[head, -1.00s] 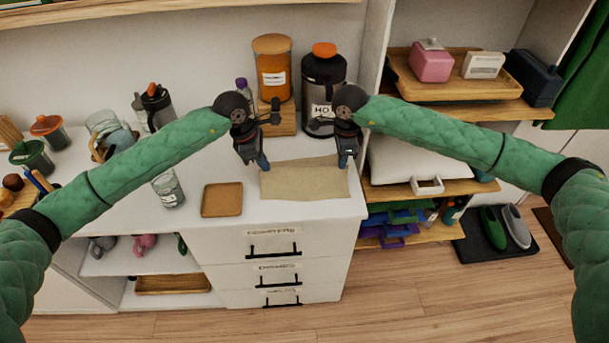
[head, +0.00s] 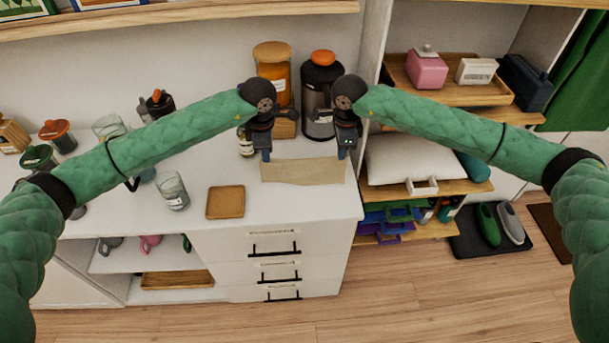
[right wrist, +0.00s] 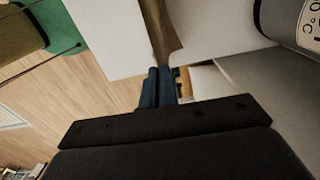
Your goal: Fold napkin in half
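The tan napkin (head: 302,172) is at the white counter's front right part, below my two grippers. It shows as a shallow strip with a wavy near edge; I cannot tell how much of it is off the counter. My left gripper (head: 266,156) is shut at its upper left corner. My right gripper (head: 343,154) is shut at its upper right corner. In the right wrist view the napkin (right wrist: 160,28) shows as a narrow brown band running into the closed blue fingertips (right wrist: 160,85). The fingers hide the gripped corners.
An orange-lidded dark flask (head: 320,95) and an orange jar (head: 273,70) stand behind. The counter's front edge is close to the napkin.

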